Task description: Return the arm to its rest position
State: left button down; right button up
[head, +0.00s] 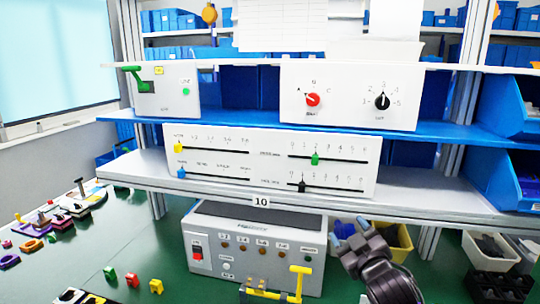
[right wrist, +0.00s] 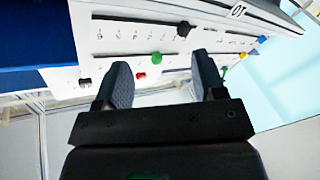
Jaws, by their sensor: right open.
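My right gripper (head: 352,230) is open and empty at the lower right of centre in the head view, in front of the shelf's lower edge. In the right wrist view its two fingers (right wrist: 165,85) stand apart with nothing between them. The upper panel carries a red rotary knob (head: 312,100) and a black rotary knob (head: 382,102). In the head view the gripper is below these knobs and clear of them. The red knob (right wrist: 140,76) and black knob (right wrist: 85,82) also show in the right wrist view. My left gripper is not in view.
A slider panel (head: 272,143) stands on the white shelf (head: 140,177). Below are a grey control box (head: 260,222), a yellow bin (head: 396,247) close to my gripper, and a black crate (head: 497,285). Small coloured parts lie on the green table (head: 130,238) at left.

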jog(key=s+d+f+m+g+h, duration=0.1)
jog(key=s+d+f+m+g, duration=0.1)
jog(key=s+f, duration=0.7)
jog(key=s+d+f+m+g+h, duration=0.1)
jog(key=s+d+f+m+g, duration=0.1)
jog(key=s+f, duration=0.8)
jog(key=s+d+f+m+g+h, duration=0.1)
jog(key=s+d+f, duration=0.4)
jog(key=s+f, duration=0.5)
jog(key=shift+s+d+f+m+g+h, duration=0.1)
jog(key=shift+d+f+m+g+h, duration=0.1)
jog(key=shift+f+m+g, duration=0.35)
jog(key=shift+s+d+f+m+g+h, duration=0.1)
jog(key=shift+m+g+h, duration=0.15)
jog(key=shift+m, duration=0.5)
jog(key=shift+w, duration=0.1)
